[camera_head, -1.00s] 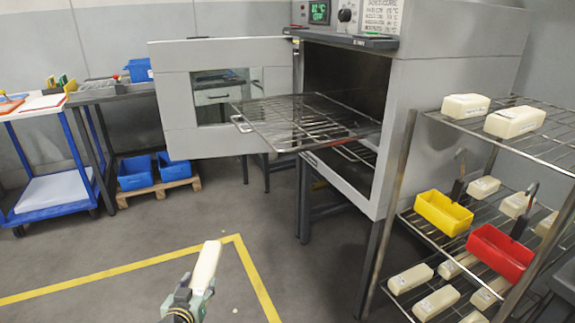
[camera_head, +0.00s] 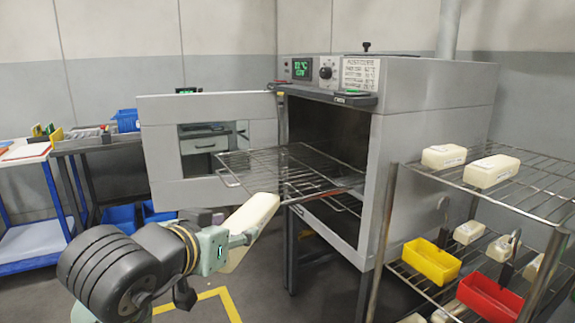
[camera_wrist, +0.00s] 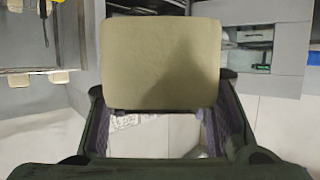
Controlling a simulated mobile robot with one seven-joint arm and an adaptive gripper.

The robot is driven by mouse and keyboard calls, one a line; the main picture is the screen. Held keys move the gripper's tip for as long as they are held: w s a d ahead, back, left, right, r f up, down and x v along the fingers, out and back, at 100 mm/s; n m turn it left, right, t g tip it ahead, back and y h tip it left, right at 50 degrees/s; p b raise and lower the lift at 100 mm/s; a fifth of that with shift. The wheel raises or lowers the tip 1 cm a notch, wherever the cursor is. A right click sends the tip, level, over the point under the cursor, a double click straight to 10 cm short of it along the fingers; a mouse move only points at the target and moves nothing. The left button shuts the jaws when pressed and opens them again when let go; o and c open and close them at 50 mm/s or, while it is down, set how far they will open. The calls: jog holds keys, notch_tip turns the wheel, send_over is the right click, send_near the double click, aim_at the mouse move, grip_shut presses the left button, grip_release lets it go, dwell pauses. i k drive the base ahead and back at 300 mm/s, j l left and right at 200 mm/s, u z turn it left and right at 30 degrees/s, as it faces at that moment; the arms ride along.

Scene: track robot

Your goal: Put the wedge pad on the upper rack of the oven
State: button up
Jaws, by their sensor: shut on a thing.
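The cream wedge pad (camera_head: 252,218) is held in my gripper (camera_head: 232,240), in front of the oven and near the front edge of the pulled-out rack. It fills the middle of the wrist view (camera_wrist: 160,60), between the two fingers of my gripper (camera_wrist: 165,118). The oven (camera_head: 425,130) stands open, its door swung out to the left. The upper rack (camera_head: 285,172) is slid out of the chamber and looks empty. A lower rack (camera_head: 340,203) shows inside below it. Whether the pad touches the rack cannot be told.
A wire shelf (camera_head: 530,200) at the right carries several cream pads, a yellow bin (camera_head: 431,261) and a red bin (camera_head: 490,297). The open door (camera_head: 160,150) stands left of the rack. Benches with blue bins stand at the far left.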

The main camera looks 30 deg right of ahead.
aim_at(284, 170)
jog(key=i+l, duration=0.35)
jog(key=l, duration=0.15)
jog(key=i+l, duration=0.35)
jog(key=l, duration=0.15)
